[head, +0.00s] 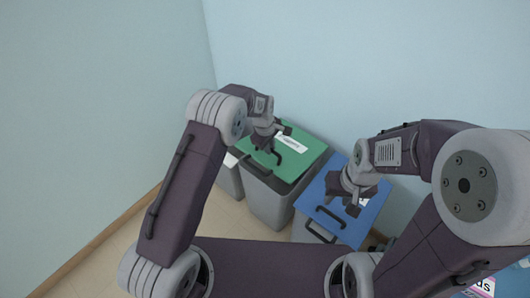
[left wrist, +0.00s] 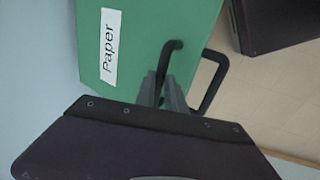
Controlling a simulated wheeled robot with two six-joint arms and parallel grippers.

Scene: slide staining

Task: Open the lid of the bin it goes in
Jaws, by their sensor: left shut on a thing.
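A grey bin (head: 268,204) has a green lid (head: 306,149) with a white label, which reads "Paper" in the left wrist view (left wrist: 110,48). My left gripper (head: 272,150) is over the lid's front part. In the left wrist view its fingers (left wrist: 168,92) are shut on the black lid handle (left wrist: 172,46), and the fingers hide part of that handle. A dark band shows under the lid's front edge; I cannot tell how far the lid is raised. My right gripper (head: 347,198) is above the blue lid (head: 368,212) of the neighbouring bin; its jaws are unclear.
The blue-lidded bin stands right of the green one, with a black handle (head: 329,217) on its lid. Another grey bin (head: 229,178) stands at the left, mostly hidden by my left arm. The pale blue wall (head: 330,60) is close behind. Floor (head: 225,218) is clear in front.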

